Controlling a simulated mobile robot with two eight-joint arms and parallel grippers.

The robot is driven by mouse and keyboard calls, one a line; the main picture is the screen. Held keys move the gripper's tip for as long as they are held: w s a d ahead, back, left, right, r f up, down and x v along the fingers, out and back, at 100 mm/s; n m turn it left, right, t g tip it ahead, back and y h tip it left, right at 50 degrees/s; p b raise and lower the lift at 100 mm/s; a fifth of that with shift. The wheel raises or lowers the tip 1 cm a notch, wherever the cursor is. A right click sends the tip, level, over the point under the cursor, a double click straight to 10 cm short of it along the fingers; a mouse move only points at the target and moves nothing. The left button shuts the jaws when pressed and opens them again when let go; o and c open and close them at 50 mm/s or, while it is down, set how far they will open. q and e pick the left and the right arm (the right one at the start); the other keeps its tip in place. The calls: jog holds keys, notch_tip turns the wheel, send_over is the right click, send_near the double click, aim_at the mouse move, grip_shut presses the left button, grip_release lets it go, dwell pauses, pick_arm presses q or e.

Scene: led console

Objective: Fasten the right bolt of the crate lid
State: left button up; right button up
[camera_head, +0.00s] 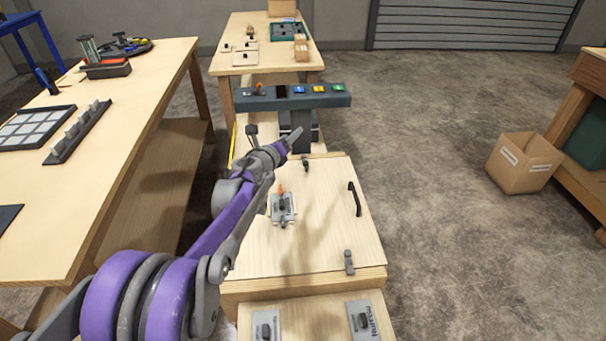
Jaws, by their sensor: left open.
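The pale wooden crate lid (325,235) lies flat in the middle of the view and looks closed. It has a black handle (356,200) on its right side. A grey metal fitting with an orange tip (283,208) sits left of the lid's middle. A small grey fitting (349,262) is at the lid's front right edge, and another (306,164) is near its back edge. I cannot tell which of these is the right bolt. My left gripper (300,139) is open and empty, above the lid's back edge and apart from the fittings. My right gripper is not in view.
A dark console (335,100) with coloured buttons stands just behind the lid. Two grey plates with black knobs (266,325) (362,319) lie in front of it. A workbench (130,150) is at left, another table (285,70) behind. A cardboard box (525,165) sits on open floor at right.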

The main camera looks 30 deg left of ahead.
aim_at(305, 163)
pick_arm(q)
jog(key=w+a+f+m+g+h+b, duration=0.1)
jog(key=f+m, duration=0.2)
jog(key=f, duration=0.2)
jog(key=w+a+f+m+g+h+b, duration=0.1)
jog(key=a+f+m, duration=0.1)
jog(key=f+m, duration=0.2)
jog(key=w+a+f+m+h+b, duration=0.1)
jog(key=f+m+h, duration=0.1)
jog(key=f, duration=0.5)
jog(key=shift+w+a+f+m+g, duration=0.1)
jog(key=shift+a+f+m+g, duration=0.25)
jog(key=shift+m, duration=0.45)
jog(key=b+x, duration=0.1)
jog(key=x, duration=0.9)
jog(key=shift+w+f+b, duration=0.1)
jog(key=shift+w+b, duration=0.1)
jog(key=shift+b, duration=0.2)
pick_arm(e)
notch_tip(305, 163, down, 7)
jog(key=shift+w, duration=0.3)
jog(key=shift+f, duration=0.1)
pick_arm(q)
grip_shut()
